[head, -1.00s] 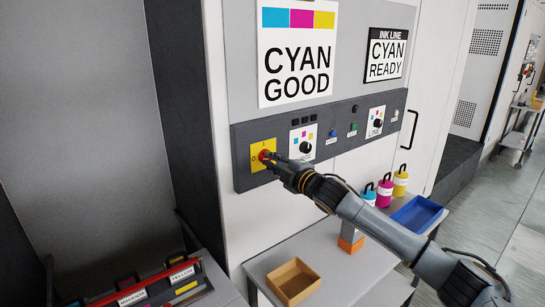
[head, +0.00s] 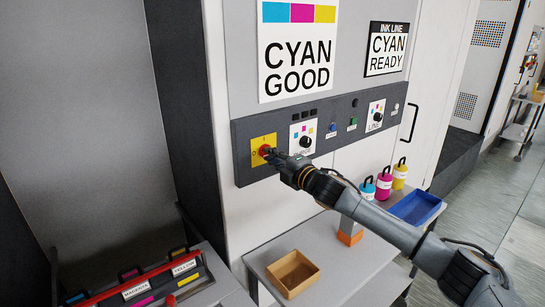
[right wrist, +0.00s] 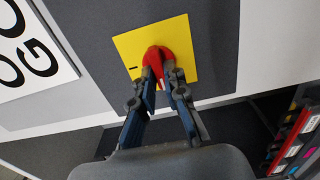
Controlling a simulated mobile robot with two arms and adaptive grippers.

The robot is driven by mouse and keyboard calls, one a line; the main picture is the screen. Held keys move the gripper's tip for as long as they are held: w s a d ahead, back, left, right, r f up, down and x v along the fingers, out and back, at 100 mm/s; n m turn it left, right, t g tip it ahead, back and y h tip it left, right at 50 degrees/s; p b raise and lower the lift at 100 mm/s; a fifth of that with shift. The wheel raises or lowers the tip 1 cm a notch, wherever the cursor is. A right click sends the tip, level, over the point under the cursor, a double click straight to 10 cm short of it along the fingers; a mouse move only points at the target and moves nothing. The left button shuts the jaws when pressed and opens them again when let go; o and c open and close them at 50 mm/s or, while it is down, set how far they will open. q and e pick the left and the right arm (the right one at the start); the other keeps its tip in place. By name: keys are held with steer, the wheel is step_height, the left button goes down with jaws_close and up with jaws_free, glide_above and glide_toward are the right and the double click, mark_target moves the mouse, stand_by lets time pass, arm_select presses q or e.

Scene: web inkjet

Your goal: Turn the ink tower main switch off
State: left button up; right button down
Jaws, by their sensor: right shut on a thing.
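The main switch is a red rotary knob (head: 265,150) on a yellow plate (head: 257,141) at the left end of the dark control strip. My right gripper (head: 272,154) is at the knob. In the right wrist view, the red knob (right wrist: 156,58) sits between the two fingertips of the right gripper (right wrist: 160,76), which are shut on it. The yellow plate (right wrist: 184,33) shows around them, with a short black mark at its left. The fingers hide part of the knob. My left gripper is not in view.
Right along the dark strip (head: 240,170) are a purge dial (head: 305,142), small buttons and a line dial (head: 376,116). Below, a shelf holds a wooden tray (head: 293,273), a blue tray (head: 416,208) and several ink bottles (head: 384,185). A cartridge rack (head: 140,292) stands lower left.

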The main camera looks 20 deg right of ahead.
steer(key=shift+f, duration=0.1)
steer(key=c, duration=1.4)
jaws_free()
steer(key=v, duration=1.2)
